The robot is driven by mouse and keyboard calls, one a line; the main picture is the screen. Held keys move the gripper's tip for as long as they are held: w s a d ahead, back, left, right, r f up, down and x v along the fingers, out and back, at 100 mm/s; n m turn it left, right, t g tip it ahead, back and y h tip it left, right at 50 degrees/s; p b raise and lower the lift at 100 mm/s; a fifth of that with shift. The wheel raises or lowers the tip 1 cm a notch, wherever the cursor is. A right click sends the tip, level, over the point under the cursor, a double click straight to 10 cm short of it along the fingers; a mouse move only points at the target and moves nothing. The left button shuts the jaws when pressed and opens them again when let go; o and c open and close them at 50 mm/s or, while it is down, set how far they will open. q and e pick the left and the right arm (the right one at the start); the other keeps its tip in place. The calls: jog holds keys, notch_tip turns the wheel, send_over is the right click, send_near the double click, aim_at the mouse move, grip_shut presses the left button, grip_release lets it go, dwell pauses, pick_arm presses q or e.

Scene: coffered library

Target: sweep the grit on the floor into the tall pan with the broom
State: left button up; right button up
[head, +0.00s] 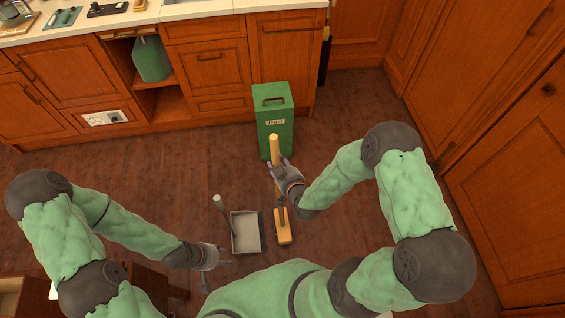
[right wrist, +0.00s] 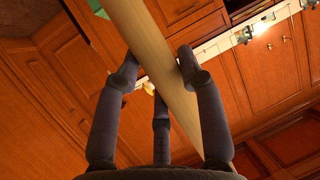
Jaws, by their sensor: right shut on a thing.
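The broom has a thick pale wooden handle (head: 274,148) and a flat yellowish head (head: 283,236) low at the floor. My right gripper (head: 283,176) is shut on the handle; in the right wrist view the fingers (right wrist: 160,80) close around the pale shaft (right wrist: 150,45). The tall pan (head: 246,246), a grey tray with an upright handle (head: 218,203), stands on the floor just left of the broom head. My left gripper (head: 217,268) is empty, fingers spread, below and left of the pan. I cannot make out the grit on the dark floor.
A green bin (head: 275,138) with a label stands against the cabinets (head: 208,68) behind the broom. A wooden piece of furniture (head: 150,285) is at the lower left. Cabinet doors (head: 515,150) line the right. The floor (head: 150,170) left of the pan is clear.

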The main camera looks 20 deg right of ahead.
jog(key=shift+w+a, duration=0.1)
jog(key=shift+a, duration=0.8)
jog(key=shift+w+a+r, duration=0.1)
jog(key=shift+w+a, duration=0.1)
jog(key=shift+a, duration=0.3)
jog(key=shift+w+a+r, duration=0.1)
jog(key=shift+w+a, duration=0.05)
jog(key=shift+a, duration=0.3)
jog(key=shift+w+a, duration=0.1)
jog(key=shift+a, duration=0.2)
grip_shut()
jog(key=shift+r, duration=0.1)
jog(key=shift+w+a, duration=0.2)
jog(key=shift+a, duration=0.75)
jog(key=shift+w+a, duration=0.25)
jog(key=shift+a, duration=0.75)
jog(key=shift+w+a, duration=0.2)
jog(key=shift+a, duration=0.75)
